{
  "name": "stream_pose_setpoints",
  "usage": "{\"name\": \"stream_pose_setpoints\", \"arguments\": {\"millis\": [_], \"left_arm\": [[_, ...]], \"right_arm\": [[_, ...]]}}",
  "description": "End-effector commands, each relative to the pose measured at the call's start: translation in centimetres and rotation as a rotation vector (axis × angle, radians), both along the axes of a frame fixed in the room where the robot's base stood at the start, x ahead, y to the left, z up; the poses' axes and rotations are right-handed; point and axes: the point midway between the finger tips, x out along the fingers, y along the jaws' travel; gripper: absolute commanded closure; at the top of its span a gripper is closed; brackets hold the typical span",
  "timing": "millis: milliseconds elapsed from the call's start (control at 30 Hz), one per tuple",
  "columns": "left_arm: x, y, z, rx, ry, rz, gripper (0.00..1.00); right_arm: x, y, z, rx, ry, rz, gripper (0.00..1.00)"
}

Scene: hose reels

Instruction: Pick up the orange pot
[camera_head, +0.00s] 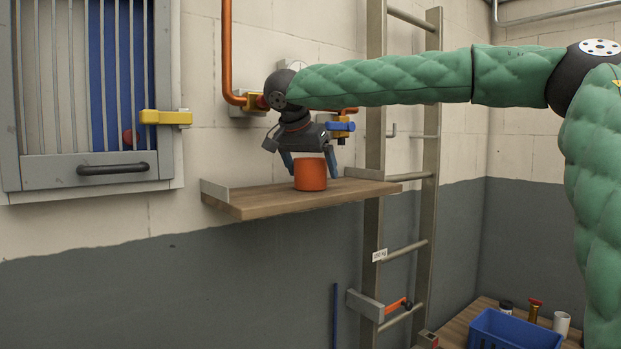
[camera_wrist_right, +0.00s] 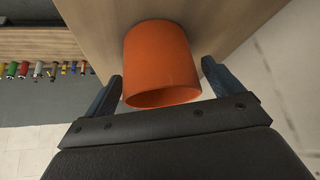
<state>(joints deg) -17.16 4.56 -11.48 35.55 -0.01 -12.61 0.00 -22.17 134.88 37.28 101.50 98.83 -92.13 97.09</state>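The orange pot (camera_head: 311,174) stands upright on a wooden wall shelf (camera_head: 265,203), near the shelf's middle. My right gripper (camera_head: 309,166) points down over the pot, with one blue finger on each side of it. In the right wrist view the pot (camera_wrist_right: 160,62) lies between the two open fingertips (camera_wrist_right: 163,80). My left gripper is in neither view.
Orange pipes with a yellow valve (camera_head: 255,102) and a blue-handled valve (camera_head: 341,127) run behind my right wrist. A metal ladder (camera_head: 429,170) stands right of the shelf. A blue crate (camera_head: 513,331) sits at lower right.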

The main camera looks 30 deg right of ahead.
Motion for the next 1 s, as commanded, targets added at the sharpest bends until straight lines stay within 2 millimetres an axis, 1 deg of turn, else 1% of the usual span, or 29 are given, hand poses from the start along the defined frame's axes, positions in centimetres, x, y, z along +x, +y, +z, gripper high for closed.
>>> {"name": "stream_pose_setpoints", "arguments": {"millis": [33,233,267,533,633,700,767,867,1000], "left_arm": [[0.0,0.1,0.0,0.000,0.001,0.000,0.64],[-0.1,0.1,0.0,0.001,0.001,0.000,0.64],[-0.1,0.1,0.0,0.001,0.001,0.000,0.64],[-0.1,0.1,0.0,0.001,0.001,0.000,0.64],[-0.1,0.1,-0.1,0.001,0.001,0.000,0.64],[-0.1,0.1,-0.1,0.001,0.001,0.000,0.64],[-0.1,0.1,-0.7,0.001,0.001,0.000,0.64],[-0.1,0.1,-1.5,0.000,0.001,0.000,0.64],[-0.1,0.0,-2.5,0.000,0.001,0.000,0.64]], "right_arm": [[0.0,0.0,0.0,0.000,0.000,0.000,0.17],[0.0,0.0,0.0,0.000,0.000,0.000,0.57],[0.0,0.0,0.0,0.000,0.000,0.000,0.58],[0.0,0.0,0.2,0.000,0.000,0.000,0.58],[0.0,0.0,0.9,-0.001,-0.001,-0.001,0.58],[0.0,0.0,1.7,0.000,-0.002,-0.001,0.58],[-0.5,1.1,1.3,-0.003,0.001,0.003,0.58],[-1.5,3.1,1.2,-0.003,-0.001,0.003,0.58],[-3.3,6.5,1.2,-0.004,-0.001,0.004,0.58]]}}
